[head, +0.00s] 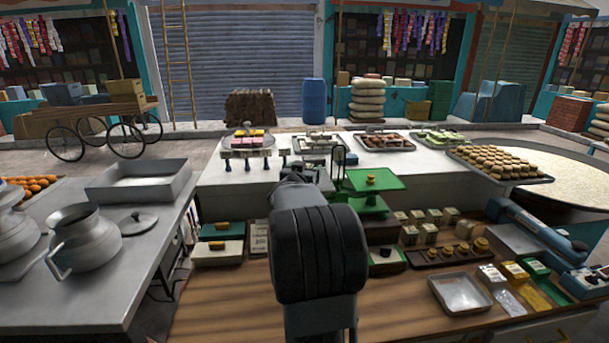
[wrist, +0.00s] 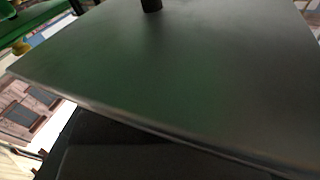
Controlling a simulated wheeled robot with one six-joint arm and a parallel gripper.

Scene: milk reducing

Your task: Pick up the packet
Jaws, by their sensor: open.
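I cannot tell which one is the task's packet. My gripper (head: 299,172) is at the far end of my arm, left of the green scale and well left of these packets. It is open; its fingers are mostly hidden by my arm. The wrist view shows no packet; a large dark flat surface (wrist: 170,75) fills it.
The green scale (head: 375,182) stands close to the right of my arm. A metal tray (head: 460,293) lies left of the packets, with a dark tray of brass weights (head: 447,255) behind it. A blue-grey device (head: 535,232) stands behind the packets. The front wooden counter (head: 400,315) is mostly bare.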

